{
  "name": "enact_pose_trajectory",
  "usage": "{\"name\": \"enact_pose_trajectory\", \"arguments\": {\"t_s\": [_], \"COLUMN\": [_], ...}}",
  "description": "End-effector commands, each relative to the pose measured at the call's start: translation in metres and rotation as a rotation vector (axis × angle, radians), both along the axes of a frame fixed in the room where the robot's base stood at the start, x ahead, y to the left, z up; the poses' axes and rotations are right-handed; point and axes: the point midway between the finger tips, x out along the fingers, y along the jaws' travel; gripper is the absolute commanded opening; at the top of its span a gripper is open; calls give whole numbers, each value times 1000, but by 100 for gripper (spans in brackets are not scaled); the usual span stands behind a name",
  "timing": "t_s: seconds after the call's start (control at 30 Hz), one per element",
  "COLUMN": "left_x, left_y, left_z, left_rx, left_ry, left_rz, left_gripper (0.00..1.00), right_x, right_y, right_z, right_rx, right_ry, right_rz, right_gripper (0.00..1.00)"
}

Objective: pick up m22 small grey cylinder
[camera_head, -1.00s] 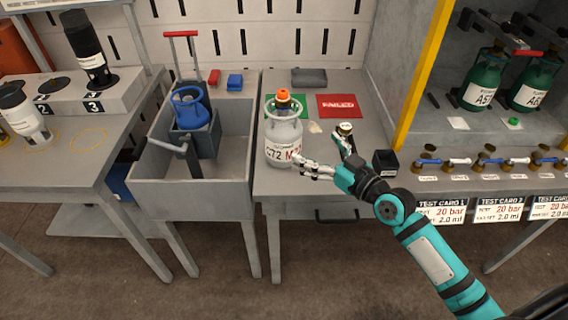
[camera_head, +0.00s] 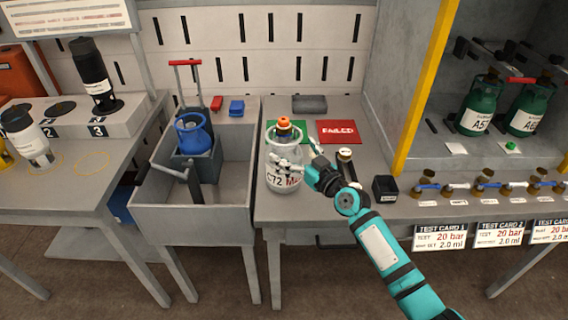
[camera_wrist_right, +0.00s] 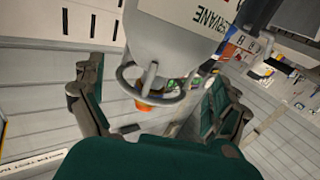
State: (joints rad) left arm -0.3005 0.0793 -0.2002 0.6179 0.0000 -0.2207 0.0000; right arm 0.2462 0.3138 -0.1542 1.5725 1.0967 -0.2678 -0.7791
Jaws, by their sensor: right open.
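The small grey cylinder (camera_head: 284,178) stands upright on the grey bench, with an orange-capped valve inside its collar and a label partly reading "C72 M". My right gripper (camera_head: 294,154) is open at the cylinder's upper right, with one finger in front of its collar and the other to its right. In the right wrist view the grey cylinder (camera_wrist_right: 180,45) appears upside down, its collar ring and orange valve between the spread fingers of my right gripper (camera_wrist_right: 155,80). I cannot tell whether a finger touches it. My left gripper is out of view.
A black box (camera_head: 385,188) stands farther right. A sink (camera_head: 235,185) with a blue cylinder (camera_head: 193,133) is at left. Green cylinders (camera_head: 475,120) stand in the right cabinet.

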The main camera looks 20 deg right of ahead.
Motion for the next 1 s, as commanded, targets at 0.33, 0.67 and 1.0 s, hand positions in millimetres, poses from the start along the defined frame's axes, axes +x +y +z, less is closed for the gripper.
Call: {"name": "enact_pose_trajectory", "arguments": {"t_s": [0.33,0.67,1.0], "left_x": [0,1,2], "left_y": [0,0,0], "left_z": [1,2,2], "left_rx": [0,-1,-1], "left_ry": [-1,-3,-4], "left_rz": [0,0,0], "left_gripper": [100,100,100], "right_x": [40,40,39], "right_y": [15,15,15], "right_z": [0,0,-1], "right_rx": [1,0,0], "right_ry": [0,0,1], "right_rz": [1,0,1], "right_gripper": [100,84,40]}}
